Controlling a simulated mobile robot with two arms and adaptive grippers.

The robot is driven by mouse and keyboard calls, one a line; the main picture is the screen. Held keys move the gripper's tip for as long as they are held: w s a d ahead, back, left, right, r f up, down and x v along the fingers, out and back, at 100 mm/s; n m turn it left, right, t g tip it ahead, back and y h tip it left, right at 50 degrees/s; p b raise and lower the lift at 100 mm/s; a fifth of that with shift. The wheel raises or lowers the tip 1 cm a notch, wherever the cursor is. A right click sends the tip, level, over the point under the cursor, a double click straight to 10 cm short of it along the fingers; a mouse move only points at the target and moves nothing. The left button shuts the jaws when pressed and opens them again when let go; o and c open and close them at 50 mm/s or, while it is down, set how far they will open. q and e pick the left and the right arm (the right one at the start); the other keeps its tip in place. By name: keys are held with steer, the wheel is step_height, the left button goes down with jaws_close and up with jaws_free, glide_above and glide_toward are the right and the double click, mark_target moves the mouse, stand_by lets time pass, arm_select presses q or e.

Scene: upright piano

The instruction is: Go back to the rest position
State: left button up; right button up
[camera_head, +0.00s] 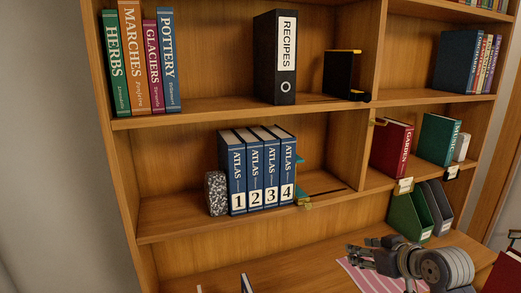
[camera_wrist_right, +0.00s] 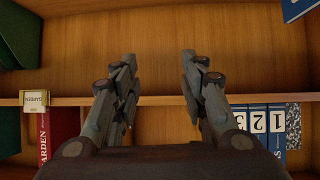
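My right gripper (camera_head: 357,256) is low in front of the shelf in the head view, above a pink striped mat (camera_head: 365,277). In the right wrist view its two fingers (camera_wrist_right: 157,62) are spread apart with nothing between them, and wood lies beyond. My left gripper is in neither view.
A wooden bookcase (camera_head: 190,245) holds atlas volumes (camera_head: 237,172), a speckled block (camera_head: 216,192), a recipes binder (camera_head: 275,58) and several upright books (camera_head: 139,58). A red book (camera_head: 390,149) and green file holder (camera_head: 408,217) stand at right, near my right arm.

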steer(key=s+a+f+g+h, duration=0.1)
steer(key=s+a+f+g, duration=0.1)
steer(key=s+f, duration=0.55)
steer(key=s+a+f+g, duration=0.2)
steer(key=s+f, duration=0.5)
steer(key=f, duration=0.1)
steer(key=s+a+f+m+g+h, duration=0.15)
steer(key=s+f, duration=0.25)
steer(key=s, duration=0.6)
steer(key=s+f+g, duration=0.2)
steer(key=s+f, duration=0.1)
steer(key=s, duration=0.8)
step_height(320, 180, down, 28)
steer(key=s+g+b, duration=0.1)
steer(key=s+b, duration=0.1)
steer(key=s+d+f+g+b, duration=0.1)
steer(key=s+d+f+b, duration=0.1)
steer(key=s+f, duration=1.5)
steer(key=shift+d+f+h, duration=0.35)
steer(key=shift+d+f, duration=0.1)
steer(key=shift+f, duration=0.35)
steer(key=shift+g, duration=0.25)
